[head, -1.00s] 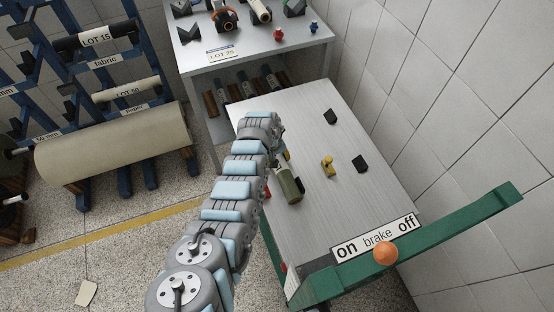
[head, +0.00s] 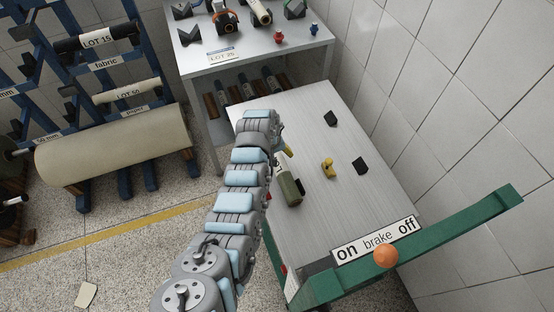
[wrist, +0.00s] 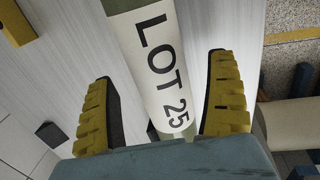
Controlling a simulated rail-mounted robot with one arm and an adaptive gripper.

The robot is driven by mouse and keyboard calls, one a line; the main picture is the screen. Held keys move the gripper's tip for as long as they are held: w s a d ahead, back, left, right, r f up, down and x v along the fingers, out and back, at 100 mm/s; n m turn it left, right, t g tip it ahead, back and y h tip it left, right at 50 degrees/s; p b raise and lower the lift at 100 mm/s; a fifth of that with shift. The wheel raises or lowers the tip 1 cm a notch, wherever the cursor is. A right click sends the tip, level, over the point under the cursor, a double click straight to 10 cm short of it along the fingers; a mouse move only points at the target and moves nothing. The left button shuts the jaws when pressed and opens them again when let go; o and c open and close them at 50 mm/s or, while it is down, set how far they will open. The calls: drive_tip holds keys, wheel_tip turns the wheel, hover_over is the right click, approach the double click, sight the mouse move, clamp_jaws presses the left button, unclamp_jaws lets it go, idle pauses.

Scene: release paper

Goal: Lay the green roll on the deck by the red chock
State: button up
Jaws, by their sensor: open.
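The green roll (head: 289,187) lies on the pale deck (head: 300,128) of the cart, just right of my arm. In the wrist view the roll (wrist: 158,65) shows a white band reading LOT 25. My gripper (wrist: 163,68) is open, with one yellow-padded finger on each side of the roll and visible gaps between. In the head view my gripper is mostly hidden behind my arm; a yellow finger shows above the roll. A small red piece (head: 268,197) shows at the arm's edge left of the roll; I cannot tell if it is the red chock.
A yellow chock (head: 327,167) and two black chocks (head: 331,118) (head: 361,166) stand on the deck to the right. A green handle bar (head: 450,236) with a brake sign (head: 376,239) crosses the near end. A shelf table (head: 250,58) stands behind; a roll rack (head: 118,145) is left.

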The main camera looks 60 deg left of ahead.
drive_tip(key=shift+s+a+r, duration=0.1)
drive_tip(key=shift+s+r, duration=0.1)
drive_tip(key=shift+r, duration=1.35)
drive_tip(key=shift+s+d+r, duration=0.1)
drive_tip(key=shift+s+r, duration=0.15)
drive_tip(key=shift+r, duration=1.3)
drive_tip(key=shift+s+a+r, duration=0.1)
drive_tip(key=shift+s+r, duration=0.1)
drive_tip(key=shift+r, duration=1.35)
